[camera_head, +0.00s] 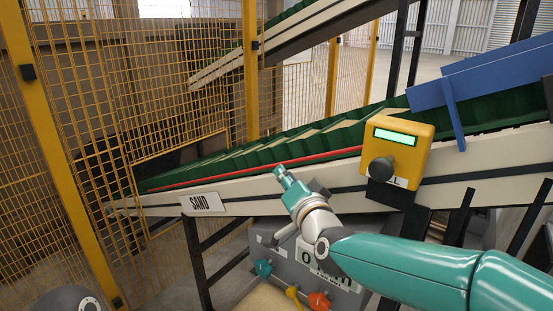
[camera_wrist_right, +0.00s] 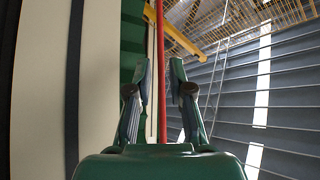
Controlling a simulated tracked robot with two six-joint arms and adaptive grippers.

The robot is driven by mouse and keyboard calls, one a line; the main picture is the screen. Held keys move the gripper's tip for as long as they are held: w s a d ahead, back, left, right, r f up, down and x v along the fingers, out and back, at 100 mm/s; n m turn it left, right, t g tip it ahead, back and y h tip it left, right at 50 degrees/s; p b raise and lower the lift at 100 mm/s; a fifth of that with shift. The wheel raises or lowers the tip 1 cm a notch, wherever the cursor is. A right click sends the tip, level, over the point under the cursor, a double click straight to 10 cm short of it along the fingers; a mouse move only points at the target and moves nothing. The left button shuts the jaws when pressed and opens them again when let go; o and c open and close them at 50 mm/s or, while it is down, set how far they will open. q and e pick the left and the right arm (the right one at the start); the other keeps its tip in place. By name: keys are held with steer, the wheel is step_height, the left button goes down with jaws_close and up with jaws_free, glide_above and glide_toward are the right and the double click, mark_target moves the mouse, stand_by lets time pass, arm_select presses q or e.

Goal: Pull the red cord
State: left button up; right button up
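The red cord (camera_head: 225,174) runs taut along the near side of the sloping green conveyor in the head view, rising to the right. My right gripper (camera_head: 280,171) is in front of the conveyor, with its fingertips at the cord's line in the picture. In the right wrist view the red cord (camera_wrist_right: 160,95) passes between the two fingers of my right gripper (camera_wrist_right: 160,66). The fingers are apart, with gaps on both sides of the cord. The cord's lower end is hidden behind the gripper body. My left gripper is not in view.
A yellow box (camera_head: 410,133) with a green display and black knob stands right of the gripper. The white conveyor side rail (camera_head: 155,203) carries a SAND sign (camera_head: 206,203). Yellow mesh fencing (camera_head: 190,100) stands behind. A grey box with coloured knobs is below my right arm.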

mark_target(277, 165)
steer(key=p+x, duration=0.1)
steer(key=x, duration=0.5)
steer(key=shift+w+p, duration=0.2)
steer(key=shift+p, duration=0.2)
steer(key=shift+f, duration=0.1)
jaws_close()
